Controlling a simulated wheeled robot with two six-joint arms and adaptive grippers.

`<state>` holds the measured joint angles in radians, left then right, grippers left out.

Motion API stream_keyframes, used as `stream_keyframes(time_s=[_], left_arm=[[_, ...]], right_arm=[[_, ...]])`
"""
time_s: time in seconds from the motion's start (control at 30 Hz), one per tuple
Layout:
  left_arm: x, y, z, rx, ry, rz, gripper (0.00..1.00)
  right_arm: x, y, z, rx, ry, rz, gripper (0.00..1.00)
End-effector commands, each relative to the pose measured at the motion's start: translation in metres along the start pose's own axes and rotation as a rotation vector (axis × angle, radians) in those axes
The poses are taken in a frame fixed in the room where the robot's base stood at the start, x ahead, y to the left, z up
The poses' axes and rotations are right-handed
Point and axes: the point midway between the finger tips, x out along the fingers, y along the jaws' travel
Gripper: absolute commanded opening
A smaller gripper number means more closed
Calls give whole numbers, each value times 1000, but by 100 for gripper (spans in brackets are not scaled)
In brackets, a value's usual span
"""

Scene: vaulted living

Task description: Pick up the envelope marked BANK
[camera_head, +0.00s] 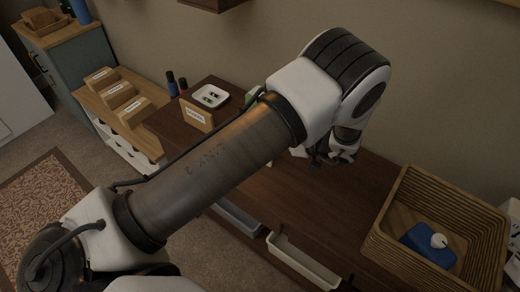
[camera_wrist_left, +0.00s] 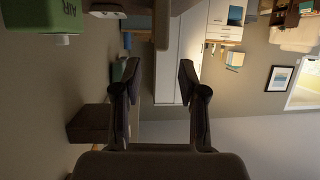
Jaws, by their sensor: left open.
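One more labelled card (camera_head: 196,115) stands apart on the dark table, nearer the arm. The labels are too small to read, so I cannot tell which one is marked BANK. My left gripper (camera_head: 327,157) is right of these cards, partly hidden behind the wrist, over the dark table. The left wrist view shows its two fingers (camera_wrist_left: 158,75) spread, with nothing between them. My right gripper is not in view.
A white dish (camera_head: 210,96) and dark bottles (camera_head: 172,84) stand behind the lone card. A wicker basket (camera_head: 400,200) holding a blue object (camera_head: 428,246) is at the right. A green item lettered AIR (camera_wrist_left: 42,17) shows in the wrist view. My arm hides much of the table.

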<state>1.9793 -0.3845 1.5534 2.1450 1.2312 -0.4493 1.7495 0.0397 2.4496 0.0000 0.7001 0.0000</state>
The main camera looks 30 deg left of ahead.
Motion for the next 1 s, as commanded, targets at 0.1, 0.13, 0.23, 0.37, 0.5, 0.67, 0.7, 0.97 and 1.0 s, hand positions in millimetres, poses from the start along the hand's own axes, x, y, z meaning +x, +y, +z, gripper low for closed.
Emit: stream_keyframes(time_s=[0.1, 0.13, 0.23, 0.37, 0.5, 0.67, 0.7, 0.97, 1.0], left_arm=[[17, -1, -2, 2, -1, -5, 42], [21, -1, -2, 2, -2, -6, 42], [34, -1, -2, 2, -2, -6, 42], [59, 0, 0, 3, -2, -6, 42], [74, 1, 2, 1, -1, -4, 42], [74, 1, 3, 1, 0, -2, 42], [74, 1, 3, 1, 0, -2, 35], [74, 1, 3, 1, -1, -2, 0], [74, 1, 3, 1, -1, -2, 0]], right_arm=[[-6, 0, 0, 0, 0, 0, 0], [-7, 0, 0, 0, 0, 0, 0], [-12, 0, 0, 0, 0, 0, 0], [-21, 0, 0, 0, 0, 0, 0], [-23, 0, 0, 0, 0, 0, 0], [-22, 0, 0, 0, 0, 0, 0], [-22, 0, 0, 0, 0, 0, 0], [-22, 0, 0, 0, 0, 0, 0], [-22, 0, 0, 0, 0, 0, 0]])
